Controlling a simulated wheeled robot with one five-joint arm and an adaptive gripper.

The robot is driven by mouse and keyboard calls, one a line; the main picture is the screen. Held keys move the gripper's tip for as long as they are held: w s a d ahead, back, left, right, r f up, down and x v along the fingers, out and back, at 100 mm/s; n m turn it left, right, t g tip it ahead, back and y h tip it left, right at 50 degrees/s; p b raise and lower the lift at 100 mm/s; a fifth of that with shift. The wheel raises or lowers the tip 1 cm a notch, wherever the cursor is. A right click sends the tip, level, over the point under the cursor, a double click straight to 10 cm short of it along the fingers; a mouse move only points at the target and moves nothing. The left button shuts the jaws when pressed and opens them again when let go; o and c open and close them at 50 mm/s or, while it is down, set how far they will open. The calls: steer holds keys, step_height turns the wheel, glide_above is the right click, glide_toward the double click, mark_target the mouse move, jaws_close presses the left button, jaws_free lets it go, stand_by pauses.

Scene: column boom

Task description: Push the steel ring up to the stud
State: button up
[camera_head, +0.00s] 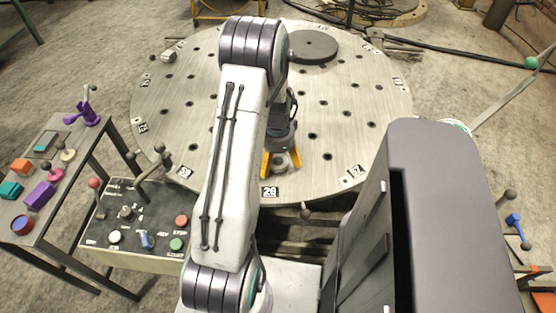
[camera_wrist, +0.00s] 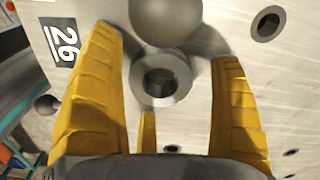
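The steel ring (camera_wrist: 161,78) lies flat on the round metal table, with a dark opening in its middle. My gripper (camera_wrist: 168,70) is low over the table with its yellow fingers spread, one on each side of the ring; gaps show between fingers and ring. A third yellow finger shows below the ring in the wrist view. In the head view my gripper (camera_head: 280,165) is at the table's near edge by the label 26. A grey round-topped thing (camera_wrist: 165,18) stands right beside the ring in the wrist view; it may be the stud, but I cannot tell. My arm hides its place in the head view.
The round table (camera_head: 350,120) has several dark holes and a dark disc (camera_head: 313,46) at the back. A ball knob (camera_head: 306,212) stands just off the near edge. A control box (camera_head: 130,222) and a side bench with coloured parts (camera_head: 40,185) are at left.

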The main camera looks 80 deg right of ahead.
mark_target(278, 161)
steer(key=c, duration=1.2)
steer(key=o, duration=1.2)
steer(key=shift+r, duration=0.15)
step_height(278, 161, up, 12)
steer(key=shift+f, duration=0.15)
steer(key=shift+o, duration=0.4)
